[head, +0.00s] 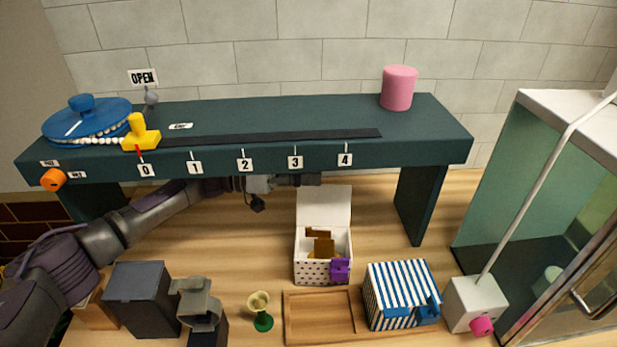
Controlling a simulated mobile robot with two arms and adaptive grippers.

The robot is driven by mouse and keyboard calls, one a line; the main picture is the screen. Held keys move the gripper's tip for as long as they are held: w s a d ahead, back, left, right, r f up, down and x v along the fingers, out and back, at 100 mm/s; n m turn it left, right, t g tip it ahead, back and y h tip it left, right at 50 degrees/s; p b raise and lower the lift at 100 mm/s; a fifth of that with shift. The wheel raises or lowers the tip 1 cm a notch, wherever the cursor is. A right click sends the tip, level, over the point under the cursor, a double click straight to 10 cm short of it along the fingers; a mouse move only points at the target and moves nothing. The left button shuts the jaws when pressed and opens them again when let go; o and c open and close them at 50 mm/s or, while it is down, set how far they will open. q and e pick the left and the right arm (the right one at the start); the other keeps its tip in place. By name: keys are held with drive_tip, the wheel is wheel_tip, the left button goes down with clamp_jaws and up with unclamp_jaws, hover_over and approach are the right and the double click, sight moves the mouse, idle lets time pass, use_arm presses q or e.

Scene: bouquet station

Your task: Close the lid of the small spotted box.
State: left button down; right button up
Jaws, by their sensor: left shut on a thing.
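The small spotted box (310,273) stands on the wooden counter under the front of the dark green shelf. It is white with dark spots and has a purple clasp (340,268) at its front right. Its white lid (325,207) stands upright at the back, so the box is open and brown pieces (321,244) show inside. My left arm reaches in from the left under the shelf. My left gripper (308,180) is at the top edge of the lid and appears shut on it; the shelf's shadow partly obscures the fingertips. My right gripper is not in view.
The shelf (290,115) overhangs my left arm, with a leg (415,205) to the right. A glass cabinet (540,190) is at right.

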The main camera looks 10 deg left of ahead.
sight(308, 196)
use_arm(q)
drive_tip(key=shift+r, duration=0.1)
drive_tip(key=shift+s+r+m+p, duration=0.2)
drive_tip(key=shift+s+m+p, duration=0.25)
drive_tip(key=shift+m+p, duration=0.1)
drive_tip(key=shift+s+r+m+p, duration=0.2)
drive_tip(key=shift+s+m+p, duration=0.25)
drive_tip(key=shift+m+p, duration=0.1)
drive_tip(key=s+m+p, duration=0.2)
drive_tip(key=s, duration=0.1)
drive_tip(key=s+m+p, duration=0.1)
drive_tip(key=shift+s+d+f+m, duration=0.1)
drive_tip(key=shift+s+d+m, duration=0.1)
drive_tip(key=shift+d+m, duration=0.1)
drive_tip(key=shift+s, duration=0.1)
drive_tip(key=c, duration=1.3)
unclamp_jaws()
